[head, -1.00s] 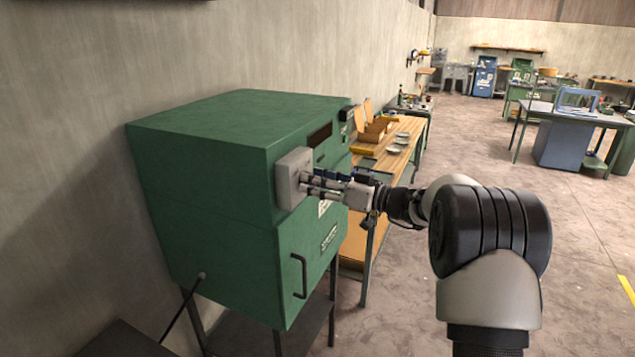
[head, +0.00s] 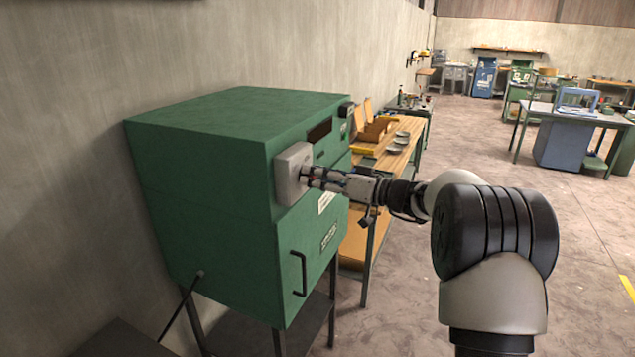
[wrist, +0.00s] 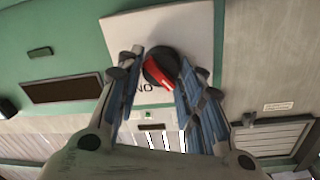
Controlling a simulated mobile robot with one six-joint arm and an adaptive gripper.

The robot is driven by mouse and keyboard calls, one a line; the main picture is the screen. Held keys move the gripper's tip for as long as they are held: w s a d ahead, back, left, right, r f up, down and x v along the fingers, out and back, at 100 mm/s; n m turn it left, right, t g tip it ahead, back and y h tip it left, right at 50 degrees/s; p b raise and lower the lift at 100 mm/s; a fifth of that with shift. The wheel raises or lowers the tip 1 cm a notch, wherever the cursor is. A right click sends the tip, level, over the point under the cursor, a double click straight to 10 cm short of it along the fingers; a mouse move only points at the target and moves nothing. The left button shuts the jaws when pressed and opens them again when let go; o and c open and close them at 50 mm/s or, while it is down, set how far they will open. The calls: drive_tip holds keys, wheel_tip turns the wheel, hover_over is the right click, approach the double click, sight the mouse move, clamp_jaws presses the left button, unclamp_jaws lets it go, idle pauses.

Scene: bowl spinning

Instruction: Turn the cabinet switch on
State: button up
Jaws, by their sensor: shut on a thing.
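The cabinet switch is a black round knob (wrist: 153,60) with a red bar (wrist: 167,78), on a pale grey box (head: 293,174) on the green cabinet (head: 200,190). In the wrist view the red bar slants, and dark letters that look like "ON" show beside it, partly hidden. My gripper (head: 305,178) reaches the front of the box from the right. In the wrist view its two fingers (wrist: 161,66) stand on either side of the knob, shut on it. In the head view the knob is hidden by the fingers.
A door handle (head: 299,273) sticks out below the switch box. A wooden workbench (head: 395,160) with trays and dishes stands behind the cabinet, close to my arm. A wall (head: 60,120) is at the left. The floor (head: 590,230) at the right is clear.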

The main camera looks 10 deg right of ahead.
drive_tip(key=shift+w+d+m+g+p, duration=0.1)
drive_tip(key=shift+m+g+p, duration=0.4)
drive_tip(key=shift+m, duration=3.15)
drive_tip(key=shift+w+d+m+g+p, duration=0.1)
drive_tip(key=shift+m+p, duration=0.7)
drive_tip(key=shift+m, duration=2.85)
drive_tip(key=o, duration=1.1)
drive_tip(key=shift+a, duration=0.1)
drive_tip(key=shift+c, duration=0.2)
drive_tip(key=f+v, duration=0.1)
drive_tip(key=v, duration=1.1)
drive_tip(key=shift+r, duration=0.4)
